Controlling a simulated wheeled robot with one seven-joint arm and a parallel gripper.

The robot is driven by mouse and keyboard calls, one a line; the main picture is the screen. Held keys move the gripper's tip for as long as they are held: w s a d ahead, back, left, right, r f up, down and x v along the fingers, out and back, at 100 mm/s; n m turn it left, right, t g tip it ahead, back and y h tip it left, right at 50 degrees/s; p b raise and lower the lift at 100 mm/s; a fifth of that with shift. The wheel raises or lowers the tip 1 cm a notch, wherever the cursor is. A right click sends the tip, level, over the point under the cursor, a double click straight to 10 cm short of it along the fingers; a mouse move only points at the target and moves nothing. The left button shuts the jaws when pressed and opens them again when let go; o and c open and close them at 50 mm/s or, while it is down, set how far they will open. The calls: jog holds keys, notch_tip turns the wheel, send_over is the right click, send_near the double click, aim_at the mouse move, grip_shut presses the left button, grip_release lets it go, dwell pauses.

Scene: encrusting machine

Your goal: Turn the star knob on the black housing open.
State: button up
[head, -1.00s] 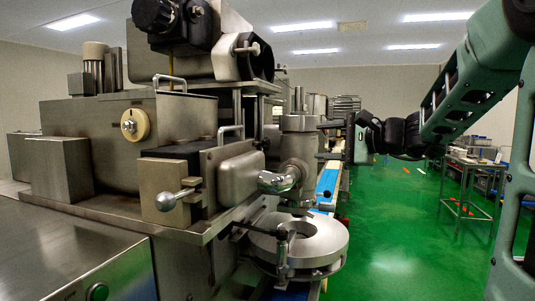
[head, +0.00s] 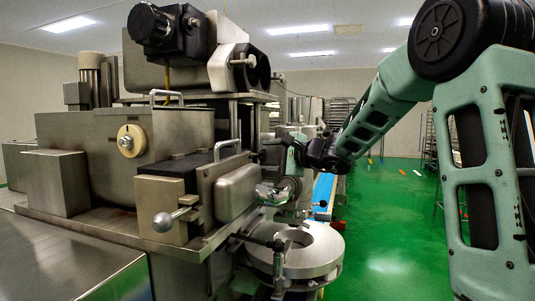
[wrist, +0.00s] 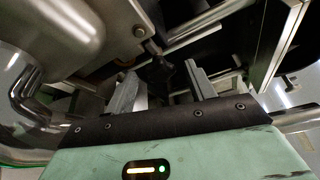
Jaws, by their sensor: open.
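A small dark star knob (wrist: 160,66) shows in the wrist view, beside the rounded metal cover (wrist: 85,30) of the machine. My gripper (wrist: 162,76) is open, with one finger to the left of the knob and one to the right. I cannot tell whether either finger touches it. In the head view my gripper (head: 270,150) is at the right side of the machine, just beyond the rounded cover (head: 237,190). The knob is not clear there. The surface around the knob is dark, and the housing's outline is hard to make out.
A curved shiny pipe (wrist: 25,100) is at the left of the wrist view. Metal bars and a panel edge (wrist: 283,40) are close on the right. Below in the head view is a round metal ring (head: 312,250). The green floor (head: 390,240) to the right is open.

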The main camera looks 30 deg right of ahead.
jog(key=shift+w+a+f, duration=0.1)
jog(key=shift+w+a, duration=0.05)
jog(key=shift+w, duration=0.2)
jog(key=shift+c, duration=0.3)
jog(key=c, duration=0.9)
jog(key=m+g+p, duration=0.1)
jog(key=m+p, duration=0.1)
jog(key=m+g+y+p, duration=0.1)
jog(key=m+p, duration=0.1)
jog(key=p, duration=0.1)
jog(key=shift+r, duration=0.4)
jog(key=m+g+p, duration=0.1)
jog(key=m+p, duration=0.1)
jog(key=p, duration=0.2)
jog(key=shift+w+g+y, duration=0.1)
jog(key=shift+g+y, duration=0.2)
jog(key=shift+y, duration=0.1)
jog(key=shift+f+m+p, duration=0.15)
jog(key=shift+m+p, duration=0.65)
jog(key=shift+p, duration=0.15)
jog(key=shift+f+g+y, duration=0.1)
jog(key=shift+g+y, duration=0.2)
jog(key=shift+y, duration=0.1)
